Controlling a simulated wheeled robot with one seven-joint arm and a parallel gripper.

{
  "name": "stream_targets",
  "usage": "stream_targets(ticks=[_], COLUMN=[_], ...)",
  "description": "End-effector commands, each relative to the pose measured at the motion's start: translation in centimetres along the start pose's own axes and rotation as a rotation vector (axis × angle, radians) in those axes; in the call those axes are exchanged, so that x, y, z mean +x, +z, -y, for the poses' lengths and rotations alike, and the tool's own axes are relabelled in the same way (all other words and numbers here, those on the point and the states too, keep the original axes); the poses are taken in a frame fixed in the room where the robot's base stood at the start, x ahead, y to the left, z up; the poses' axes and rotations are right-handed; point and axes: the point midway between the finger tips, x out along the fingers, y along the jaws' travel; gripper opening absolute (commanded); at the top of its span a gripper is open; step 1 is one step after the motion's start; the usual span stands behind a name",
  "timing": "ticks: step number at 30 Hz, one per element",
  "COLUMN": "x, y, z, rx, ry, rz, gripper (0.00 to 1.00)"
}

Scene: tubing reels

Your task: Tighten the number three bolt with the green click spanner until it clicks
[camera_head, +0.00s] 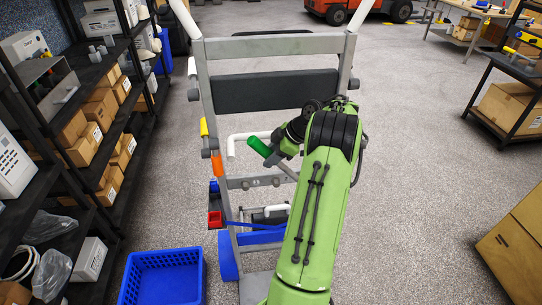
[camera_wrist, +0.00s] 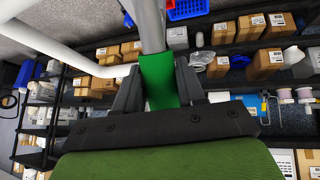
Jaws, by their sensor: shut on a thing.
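The green click spanner (camera_head: 259,147) is in my gripper (camera_head: 277,147), in front of the grey trolley frame. Its green handle sticks out to the upper left in the head view, and a grey shaft runs down to the right. In the wrist view the green handle (camera_wrist: 158,85) is between the two dark jaws, and the grey shaft (camera_wrist: 151,25) extends away from them. My arm hides part of the frame. Small bolt-like heads (camera_head: 276,181) show on the frame's grey crossbar (camera_head: 255,182). I cannot read any numbers, so I cannot tell which is number three.
A white bent pipe (camera_head: 240,137) sits close left of the spanner. Yellow (camera_head: 204,127) and orange (camera_head: 217,165) handles hang on the left upright. A blue crate (camera_head: 163,278) is on the floor. Shelves (camera_head: 110,150) line the left; open floor (camera_head: 430,130) lies right.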

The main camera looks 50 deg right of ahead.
Motion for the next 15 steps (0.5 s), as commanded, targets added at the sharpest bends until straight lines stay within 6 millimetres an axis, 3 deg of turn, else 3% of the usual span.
stream_targets(ticks=[15], x=[-0.5], y=[0.4], z=[3.6], rx=[-0.002], ry=[0.003], rz=[-0.001], gripper=[0.00])
